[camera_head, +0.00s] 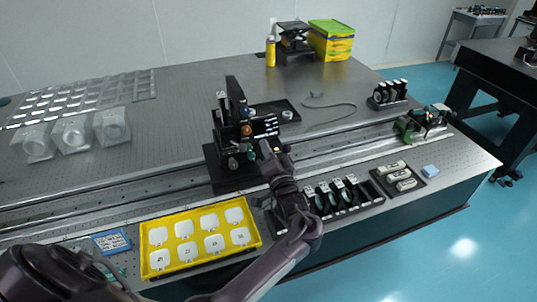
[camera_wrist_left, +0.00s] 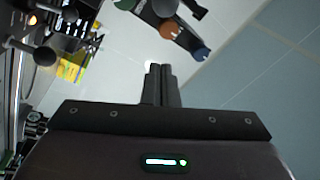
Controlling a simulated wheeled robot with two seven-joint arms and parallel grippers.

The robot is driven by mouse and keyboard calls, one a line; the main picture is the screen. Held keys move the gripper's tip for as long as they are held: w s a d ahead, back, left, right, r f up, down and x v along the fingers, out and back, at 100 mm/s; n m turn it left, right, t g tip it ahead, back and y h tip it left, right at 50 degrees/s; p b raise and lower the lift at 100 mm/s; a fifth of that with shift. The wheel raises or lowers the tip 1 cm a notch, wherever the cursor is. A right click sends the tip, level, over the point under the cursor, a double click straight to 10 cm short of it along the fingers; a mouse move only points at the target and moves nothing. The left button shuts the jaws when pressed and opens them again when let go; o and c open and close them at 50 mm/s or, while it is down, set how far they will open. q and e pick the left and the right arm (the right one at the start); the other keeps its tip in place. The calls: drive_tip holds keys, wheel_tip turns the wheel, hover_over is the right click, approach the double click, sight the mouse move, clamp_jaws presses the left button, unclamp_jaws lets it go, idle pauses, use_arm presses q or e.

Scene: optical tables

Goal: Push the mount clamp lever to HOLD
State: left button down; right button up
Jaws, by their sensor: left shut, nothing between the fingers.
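The black mount (camera_head: 232,112) with coloured knobs stands upright on the optical table, left of my gripper. I cannot make out for sure which part is the clamp lever or where it points. My left gripper (camera_head: 266,148) is close to the mount's right side, shut and empty. In the left wrist view its fingers (camera_wrist_left: 158,75) are together. Green, orange and blue knobs (camera_wrist_left: 172,29) of the mount show above the fingertips, apart from them in the picture. Part of the mount's lower right is hidden behind my gripper. My right gripper is not in view.
A yellow tray (camera_head: 253,239) of white squares lies in front. A rack of round optics (camera_head: 340,194) stands right of my wrist. A metal rail (camera_head: 345,148) runs along the table. A cable (camera_head: 335,104) lies behind. Bagged parts (camera_head: 75,132) are at left.

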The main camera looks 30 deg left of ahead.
sight(238, 145)
use_arm(q)
drive_tip(key=a+p, duration=0.1)
drive_tip(key=a, duration=0.2)
drive_tip(key=w+a+p, duration=0.1)
drive_tip(key=shift+a+f+p, duration=0.25)
drive_tip(key=shift+a+p, duration=0.1)
drive_tip(key=shift+s+a+f, duration=0.15)
drive_tip(key=shift+s+f, duration=0.3)
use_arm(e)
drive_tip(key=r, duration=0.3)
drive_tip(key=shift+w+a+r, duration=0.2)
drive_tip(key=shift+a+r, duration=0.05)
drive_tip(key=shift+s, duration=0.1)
